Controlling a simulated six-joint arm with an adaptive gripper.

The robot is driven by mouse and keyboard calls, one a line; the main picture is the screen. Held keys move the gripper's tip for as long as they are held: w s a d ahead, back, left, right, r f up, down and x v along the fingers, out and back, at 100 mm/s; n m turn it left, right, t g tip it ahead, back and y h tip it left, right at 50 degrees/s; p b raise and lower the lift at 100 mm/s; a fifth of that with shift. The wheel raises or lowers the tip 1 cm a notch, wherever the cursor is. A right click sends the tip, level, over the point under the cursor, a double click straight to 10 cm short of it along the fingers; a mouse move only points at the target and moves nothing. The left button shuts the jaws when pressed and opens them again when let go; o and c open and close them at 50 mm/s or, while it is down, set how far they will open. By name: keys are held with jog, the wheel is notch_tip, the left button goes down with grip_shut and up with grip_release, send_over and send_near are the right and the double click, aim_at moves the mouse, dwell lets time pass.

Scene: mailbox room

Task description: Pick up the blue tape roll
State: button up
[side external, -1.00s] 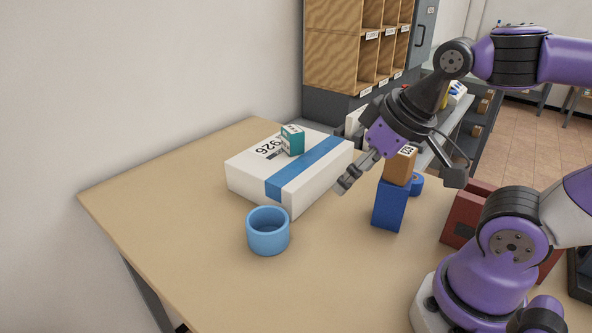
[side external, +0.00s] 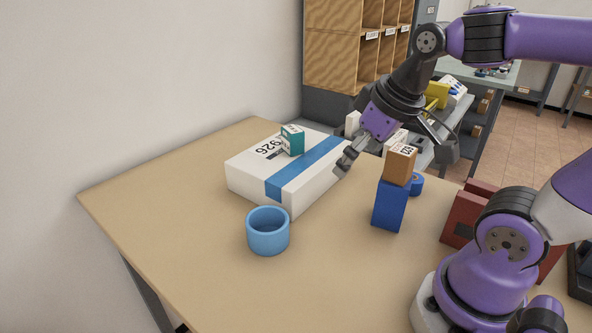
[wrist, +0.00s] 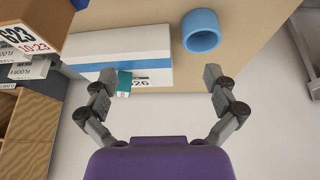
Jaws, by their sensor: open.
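The blue tape roll (side external: 417,184) lies on the table, partly hidden behind a blue box (side external: 389,207) with a brown labelled box (side external: 400,164) on top. I cannot make it out in the wrist view. My gripper (side external: 347,163) is in the air, left of the stacked boxes and near the right end of a white parcel (side external: 240,179). It is open and empty, with its fingers (wrist: 160,75) spread wide in the wrist view.
A light blue round cup (side external: 268,238) stands at the front; it also shows in the wrist view (wrist: 201,43). A small teal box (side external: 292,140) sits on the parcel. A dark red holder (side external: 462,214) stands right of the boxes.

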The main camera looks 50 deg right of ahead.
jog(key=w+d+m+g, duration=0.1)
jog(key=w+d+g, duration=0.1)
jog(key=d, duration=0.7)
jog(key=m+g, duration=0.2)
jog(key=g, duration=0.1)
send_over(414, 179)
jog(key=shift+y, duration=0.3)
jog(key=f, duration=1.1)
jog(key=shift+w+d+f, duration=0.25)
jog(key=shift+w, duration=0.1)
jog(key=f, duration=0.6)
jog(key=shift+s, duration=0.2)
jog(key=c, duration=1.2)
